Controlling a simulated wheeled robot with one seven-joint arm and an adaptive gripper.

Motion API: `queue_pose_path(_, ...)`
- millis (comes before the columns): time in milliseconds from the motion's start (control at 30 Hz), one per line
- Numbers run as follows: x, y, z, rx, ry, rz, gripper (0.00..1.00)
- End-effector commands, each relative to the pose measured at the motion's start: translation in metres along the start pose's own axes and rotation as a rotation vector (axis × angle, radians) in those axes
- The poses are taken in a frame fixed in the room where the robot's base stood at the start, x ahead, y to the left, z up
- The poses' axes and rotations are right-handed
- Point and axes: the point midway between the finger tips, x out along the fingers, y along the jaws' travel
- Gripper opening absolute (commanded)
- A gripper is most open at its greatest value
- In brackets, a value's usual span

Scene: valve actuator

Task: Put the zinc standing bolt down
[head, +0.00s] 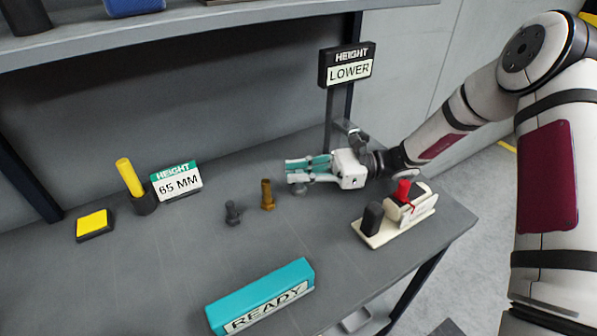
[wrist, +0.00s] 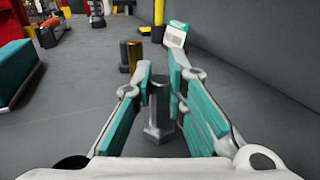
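The zinc bolt (wrist: 159,105) is a grey metal bolt, upright with its hex head down, between the two fingers of my gripper in the wrist view. My gripper (head: 300,170) reaches in low from the right with teal-padded fingers. It appears shut on the bolt's shank. In the head view the fingers cover most of the bolt; its grey head (head: 298,189) shows just below them, at or very near the tabletop. Whether it touches the table, I cannot tell.
A brass bolt (head: 267,195) and a dark bolt (head: 233,213) stand left of my gripper. A cream fixture (head: 376,239) with a red lever is at the right. A teal READY block (head: 262,296) lies in front. A "65 MM" sign (head: 177,182) and a yellow-topped post (head: 131,178) stand left.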

Motion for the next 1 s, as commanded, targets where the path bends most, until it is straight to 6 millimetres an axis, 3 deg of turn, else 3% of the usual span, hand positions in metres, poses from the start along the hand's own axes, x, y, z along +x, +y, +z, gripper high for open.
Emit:
queue_pose_path(33, 0.0, 0.0, 0.0, 0.0, 0.0, 0.0, 0.22)
queue_pose_path(100, 0.0, 0.0, 0.0, 0.0, 0.0, 0.0, 0.33)
queue_pose_path(467, 0.0, 0.0, 0.004, -0.001, 0.0, 0.0, 0.33)
queue_pose_path(667, -0.029, -0.001, 0.002, 0.0, 0.001, -0.004, 0.33)
queue_pose_path(1000, -0.096, -0.001, 0.002, -0.001, 0.0, -0.002, 0.33)
